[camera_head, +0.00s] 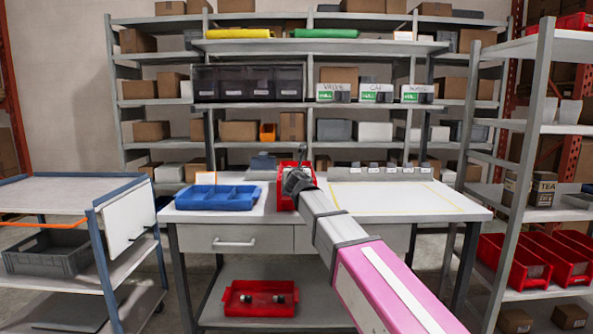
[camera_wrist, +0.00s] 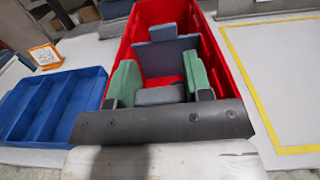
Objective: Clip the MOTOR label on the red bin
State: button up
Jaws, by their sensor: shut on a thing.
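The red bin (camera_head: 285,197) stands on the table between the blue tray and the yellow-outlined area. It also shows in the wrist view (camera_wrist: 213,50), with its open top facing me. My gripper (camera_head: 297,180) is over the bin, and its green finger pads show in the wrist view (camera_wrist: 160,80). It is shut on a blue-grey plate (camera_wrist: 165,55) that stands up between the pads, with a dark grey piece (camera_wrist: 160,95) nearer to me. No lettering shows on the plate, so I cannot confirm that it is the MOTOR label. The bin's near face is hidden behind my gripper.
A blue divided tray (camera_head: 218,198) lies left of the bin. Small label holders (camera_head: 375,170) line the table's back right. The yellow-outlined area (camera_head: 395,197) is clear. Signed dispensers (camera_head: 376,93) sit on the shelf above. A red tray (camera_head: 260,300) lies below.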

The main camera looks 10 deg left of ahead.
jog(key=o, duration=1)
jog(key=shift+c, duration=0.2)
jog(key=shift+s, duration=0.1)
jog(key=v, duration=1)
jog(key=shift+s, duration=0.3)
jog(key=shift+d, duration=0.1)
